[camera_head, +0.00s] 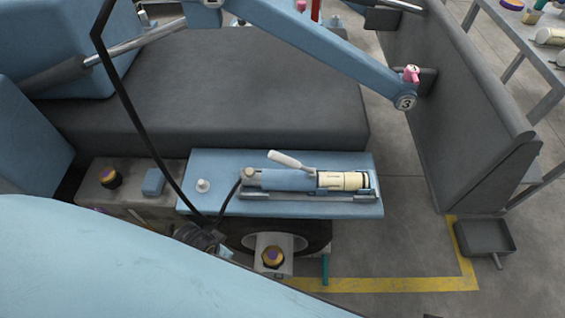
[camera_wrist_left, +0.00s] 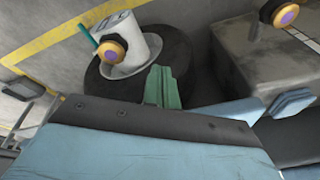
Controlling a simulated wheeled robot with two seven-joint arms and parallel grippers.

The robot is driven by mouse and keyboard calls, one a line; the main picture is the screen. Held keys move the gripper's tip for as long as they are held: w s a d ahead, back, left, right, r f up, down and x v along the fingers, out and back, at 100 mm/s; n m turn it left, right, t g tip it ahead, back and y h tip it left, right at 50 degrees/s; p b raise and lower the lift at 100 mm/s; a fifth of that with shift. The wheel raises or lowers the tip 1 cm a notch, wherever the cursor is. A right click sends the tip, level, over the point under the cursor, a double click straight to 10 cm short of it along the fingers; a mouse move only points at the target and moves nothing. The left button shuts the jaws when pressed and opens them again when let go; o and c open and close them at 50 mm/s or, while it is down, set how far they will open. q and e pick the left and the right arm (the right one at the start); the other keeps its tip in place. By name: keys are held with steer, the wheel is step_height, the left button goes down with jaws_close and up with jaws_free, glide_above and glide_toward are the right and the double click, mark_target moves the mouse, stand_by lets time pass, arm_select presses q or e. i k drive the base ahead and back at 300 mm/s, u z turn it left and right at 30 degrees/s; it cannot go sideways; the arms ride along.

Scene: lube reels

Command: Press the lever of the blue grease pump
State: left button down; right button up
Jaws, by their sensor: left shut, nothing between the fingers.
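The blue grease pump (camera_head: 290,180) lies on a blue plate (camera_head: 345,209) in the middle of the head view. Its pale lever (camera_head: 287,160) is tilted, its free end raised at the upper left. The lever and pump are not in the left wrist view. My left gripper (camera_wrist_left: 161,84) shows green fingers, closed together and empty, over the dark wheel. In the head view my large light-blue arm covers the lower left, and I cannot clearly make out the fingers there. My right gripper is in neither view.
A white knob (camera_head: 203,186) stands on the plate left of the pump. A dark hose runs from the pump's left end. A slanted black bar (camera_head: 145,125) crosses left of the plate. A blue beam (camera_head: 330,55) crosses behind the pump. A wheel hub (camera_wrist_left: 132,50) has an orange cap.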

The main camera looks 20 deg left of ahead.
mark_target(277, 157)
steer(key=k, duration=0.45)
steer(key=z, duration=1.6)
steer(key=i, duration=0.8)
steer(key=u, duration=2.35)
